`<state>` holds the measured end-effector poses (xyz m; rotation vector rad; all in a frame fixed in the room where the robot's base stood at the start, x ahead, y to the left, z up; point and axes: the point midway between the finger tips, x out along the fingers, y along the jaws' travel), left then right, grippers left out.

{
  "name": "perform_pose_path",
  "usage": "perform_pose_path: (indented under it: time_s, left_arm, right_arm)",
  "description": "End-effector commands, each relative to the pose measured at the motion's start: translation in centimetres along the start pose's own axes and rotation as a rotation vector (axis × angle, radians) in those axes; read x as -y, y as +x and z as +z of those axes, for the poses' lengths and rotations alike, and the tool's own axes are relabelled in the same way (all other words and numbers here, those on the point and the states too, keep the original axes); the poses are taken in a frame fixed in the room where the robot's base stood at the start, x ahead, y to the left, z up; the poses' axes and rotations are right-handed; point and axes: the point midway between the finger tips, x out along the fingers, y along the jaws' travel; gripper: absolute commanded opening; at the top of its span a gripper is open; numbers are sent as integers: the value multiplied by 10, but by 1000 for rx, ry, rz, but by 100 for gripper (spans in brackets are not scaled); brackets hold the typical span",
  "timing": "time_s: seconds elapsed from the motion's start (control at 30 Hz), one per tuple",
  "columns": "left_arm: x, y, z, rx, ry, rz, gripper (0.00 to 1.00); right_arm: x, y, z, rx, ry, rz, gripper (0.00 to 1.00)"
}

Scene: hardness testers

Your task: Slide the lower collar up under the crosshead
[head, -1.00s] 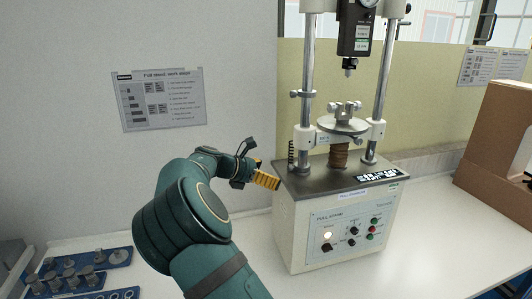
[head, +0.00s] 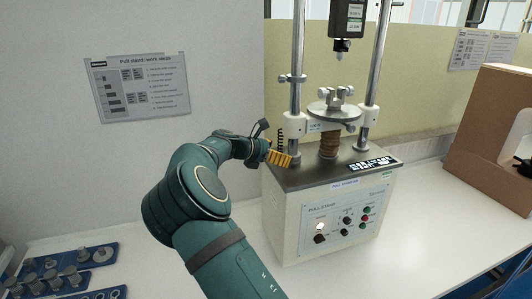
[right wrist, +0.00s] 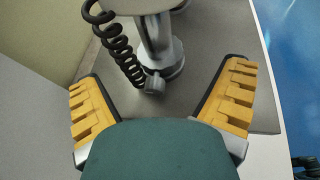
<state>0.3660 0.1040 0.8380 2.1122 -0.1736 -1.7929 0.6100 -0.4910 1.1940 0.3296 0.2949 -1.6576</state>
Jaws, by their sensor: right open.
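The pull stand (head: 325,220) has two upright steel columns. The crosshead (head: 294,123) spans them low down; its underside shows at the top of the right wrist view (right wrist: 140,5). The lower collar (right wrist: 168,62), a grey ring with a thumb knob (right wrist: 154,84), sits at the foot of the left column, below the crosshead. In the head view it is small and partly hidden behind my right gripper (head: 281,159). That gripper, with yellow finger pads, is open in front of the collar. Its fingers (right wrist: 165,80) stand apart on both sides, not touching it. My left gripper is out of view.
A black coiled cord (right wrist: 118,45) hangs just left of the collar, close to the left finger. An upper collar (head: 292,78) sits higher on the left column. Blue trays of metal parts (head: 75,262) lie at left. A cardboard box (head: 490,130) stands at right.

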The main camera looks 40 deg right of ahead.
Motion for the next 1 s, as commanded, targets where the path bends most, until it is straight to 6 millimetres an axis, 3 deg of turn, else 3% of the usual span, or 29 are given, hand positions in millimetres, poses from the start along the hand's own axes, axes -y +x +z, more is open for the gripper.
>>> perform_pose_path:
  time_s: [0.1,0.3,0.7,0.77,0.93,1.0]
  left_arm:
    - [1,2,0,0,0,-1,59]
    - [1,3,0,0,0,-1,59]
    - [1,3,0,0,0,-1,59]
    - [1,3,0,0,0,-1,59]
    - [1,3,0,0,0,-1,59]
    - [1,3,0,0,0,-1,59]
  right_arm:
    - [1,20,0,1,0,-3,95]
    - [0,40,0,0,0,-2,95]
    - [0,46,0,0,0,0,95]
    - [0,46,0,0,0,0,79]
    - [0,46,0,0,0,0,19]
    - [0,46,0,0,0,0,18]
